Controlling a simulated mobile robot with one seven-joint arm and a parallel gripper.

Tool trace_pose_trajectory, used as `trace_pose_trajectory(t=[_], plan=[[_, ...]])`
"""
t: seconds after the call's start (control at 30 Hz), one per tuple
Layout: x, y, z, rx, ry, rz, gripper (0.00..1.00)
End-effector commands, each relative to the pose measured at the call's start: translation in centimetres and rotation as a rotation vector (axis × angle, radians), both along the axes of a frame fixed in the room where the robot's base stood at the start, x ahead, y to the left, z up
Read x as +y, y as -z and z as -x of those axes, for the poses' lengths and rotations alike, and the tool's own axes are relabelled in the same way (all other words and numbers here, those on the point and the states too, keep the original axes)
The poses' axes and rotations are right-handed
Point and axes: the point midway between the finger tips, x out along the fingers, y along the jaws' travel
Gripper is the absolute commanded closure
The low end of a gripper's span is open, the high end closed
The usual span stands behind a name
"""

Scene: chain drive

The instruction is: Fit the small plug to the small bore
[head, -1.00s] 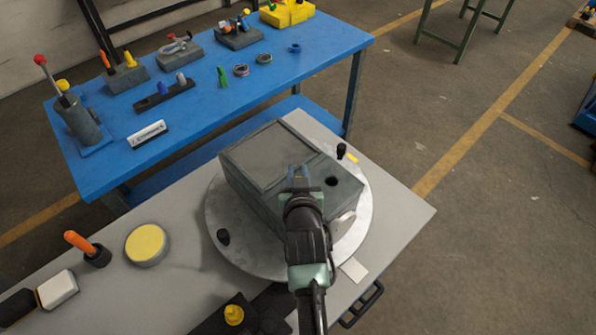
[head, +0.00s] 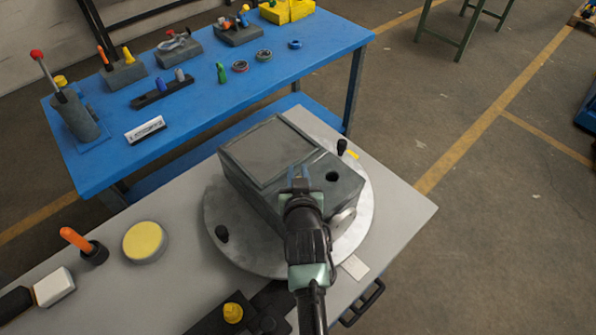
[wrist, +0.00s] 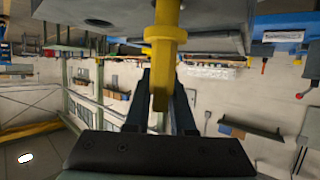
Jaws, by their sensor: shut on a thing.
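My gripper (head: 299,178) is over the front part of the grey housing (head: 262,160) in the head view. In the wrist view it (wrist: 165,95) is shut on a yellow plug (wrist: 165,48), a stepped rod with a wider collar. The plug runs past the collar toward the housing (wrist: 120,10) and out of the top of the frame. Its far tip is hidden, so I cannot tell whether it touches anything. In the head view my gripper hides the plug. A dark round bore (head: 332,176) shows in the housing top, right of my fingers.
On the grey bench are a yellow-topped disc (head: 145,241) and an orange-handled tool (head: 76,240). A blue table (head: 205,110) with several parts stands behind.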

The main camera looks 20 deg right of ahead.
Motion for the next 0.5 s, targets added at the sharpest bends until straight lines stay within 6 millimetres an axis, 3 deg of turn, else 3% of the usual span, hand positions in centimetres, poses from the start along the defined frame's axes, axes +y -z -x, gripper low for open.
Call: trace_pose_trajectory(t=[0.5], plan=[[0.0, 1.4, 0.0, -0.002, 0.000, 0.001, 1.00]])
